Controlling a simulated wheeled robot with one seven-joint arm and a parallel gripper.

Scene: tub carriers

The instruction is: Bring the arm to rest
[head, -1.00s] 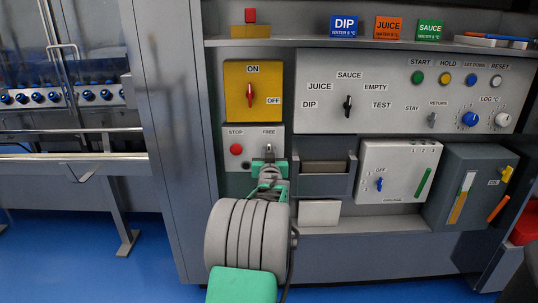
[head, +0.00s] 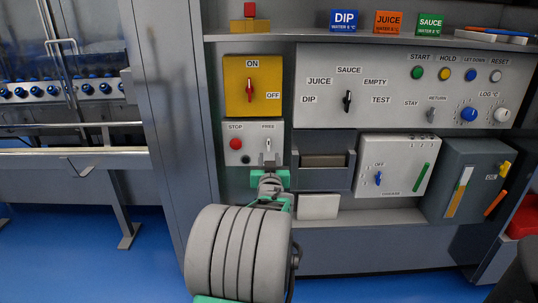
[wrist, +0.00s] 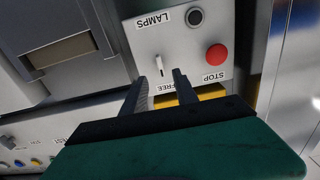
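My gripper (head: 270,159) is in front of the lower part of the grey STOP/FREE panel (head: 252,131), just below its FREE switch. In the wrist view the two fingers (wrist: 159,88) are apart with nothing between them. The small light-coloured switch (wrist: 157,66) stands beyond the fingertips, apart from them. My arm reaches up from the bottom of the head view, its lower end cut off by the picture edge.
A red STOP button (head: 235,144) is left of the switch. A yellow ON/OFF panel (head: 253,86) is above. A grey recessed bin (head: 323,182) and a white OFF-dial box (head: 396,166) are to the right. Blue floor (head: 80,245) lies open at left.

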